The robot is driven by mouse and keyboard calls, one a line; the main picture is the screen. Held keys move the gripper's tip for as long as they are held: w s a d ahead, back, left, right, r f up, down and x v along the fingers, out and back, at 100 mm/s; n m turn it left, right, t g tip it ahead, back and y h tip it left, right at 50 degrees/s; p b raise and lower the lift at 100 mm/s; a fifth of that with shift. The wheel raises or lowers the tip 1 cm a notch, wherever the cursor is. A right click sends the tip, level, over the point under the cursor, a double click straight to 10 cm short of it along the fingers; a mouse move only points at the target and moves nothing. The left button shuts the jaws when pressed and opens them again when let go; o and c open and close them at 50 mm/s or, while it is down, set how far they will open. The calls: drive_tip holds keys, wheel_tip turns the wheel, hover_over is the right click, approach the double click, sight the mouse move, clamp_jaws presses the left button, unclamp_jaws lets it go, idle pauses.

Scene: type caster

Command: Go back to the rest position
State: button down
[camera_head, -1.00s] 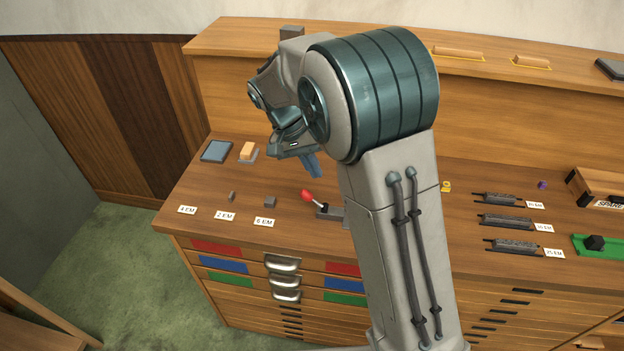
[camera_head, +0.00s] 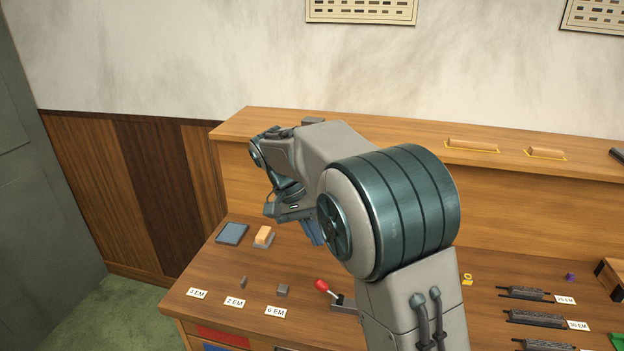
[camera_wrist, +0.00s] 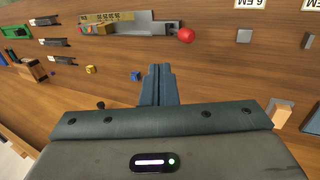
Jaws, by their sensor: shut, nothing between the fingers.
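My gripper (camera_head: 314,232) hangs above the wooden worktop (camera_head: 215,275), left of my large teal and grey arm joint. In the wrist view my gripper's blue fingers (camera_wrist: 156,72) lie together, shut, with nothing between them. A tool with a red ball-tipped lever (camera_head: 321,286) stands on the worktop below the gripper, partly hidden behind my arm. In the wrist view the red ball (camera_wrist: 186,36) sits ahead of the fingers and a little right, apart from them.
At the left lie a blue pad (camera_head: 232,233), an orange-topped block (camera_head: 263,236) and small grey blocks (camera_head: 282,290) behind the labels. At the right are dark ridged bars (camera_head: 527,293) and a wooden box (camera_head: 611,276). A raised shelf (camera_head: 560,180) runs along the back.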

drive_tip(key=s+d+r+n+t+y, duration=0.2)
drive_tip(key=s+d+r+y, duration=0.1)
drive_tip(key=s+d, duration=0.75)
drive_tip(key=s+d+f+t+y, duration=0.1)
drive_tip(key=s+d+f+t, duration=0.1)
drive_tip(key=s, duration=1)
drive_tip(key=shift+s+d+f+n+t, duration=0.15)
drive_tip(key=shift+d+f+n+t, duration=0.2)
drive_tip(key=shift+d+f, duration=0.35)
